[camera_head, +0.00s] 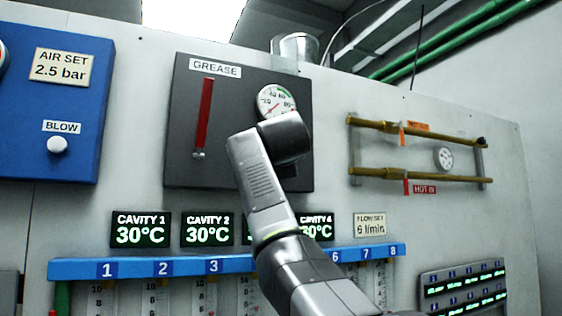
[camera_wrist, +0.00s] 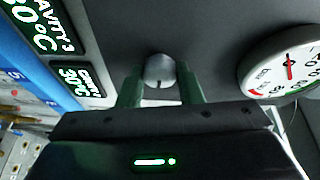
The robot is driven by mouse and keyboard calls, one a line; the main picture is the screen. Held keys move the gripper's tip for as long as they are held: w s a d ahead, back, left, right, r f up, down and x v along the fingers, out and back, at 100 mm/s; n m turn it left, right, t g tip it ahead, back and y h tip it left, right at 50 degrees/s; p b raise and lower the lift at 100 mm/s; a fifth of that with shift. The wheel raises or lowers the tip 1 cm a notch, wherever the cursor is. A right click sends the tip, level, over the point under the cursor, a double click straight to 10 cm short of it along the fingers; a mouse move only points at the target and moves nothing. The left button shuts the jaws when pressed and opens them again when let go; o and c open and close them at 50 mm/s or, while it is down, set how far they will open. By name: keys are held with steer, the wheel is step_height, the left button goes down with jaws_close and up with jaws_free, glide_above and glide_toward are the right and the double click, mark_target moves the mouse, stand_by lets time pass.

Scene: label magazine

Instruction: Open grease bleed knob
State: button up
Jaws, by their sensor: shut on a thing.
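The dark grease panel (camera_head: 180,130) is on the wall, with a GREASE label at its top and a red lever or gauge strip on its left. In the wrist view a round, pale grey knob (camera_wrist: 159,70) with a small slot at its lower edge sits on this panel. My gripper (camera_wrist: 160,88) has its two green fingers on either side of the knob, shut on it. In the head view my arm covers the knob and the gripper.
A round pressure gauge (camera_head: 276,101) is on the panel close to my wrist; it is also near in the wrist view (camera_wrist: 286,62). Cavity displays (camera_head: 141,230) and a blue numbered rail (camera_head: 190,266) lie below. Brass pipes (camera_head: 415,173) are to the right.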

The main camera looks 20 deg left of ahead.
steer(key=o, duration=1)
steer(key=b+v, duration=0.3)
steer(key=v, duration=1.1)
steer(key=shift+w, duration=0.1)
steer(key=p+x, duration=0.3)
steer(key=x, duration=1)
steer(key=shift+w+a, duration=0.2)
steer(key=shift+w, duration=0.15)
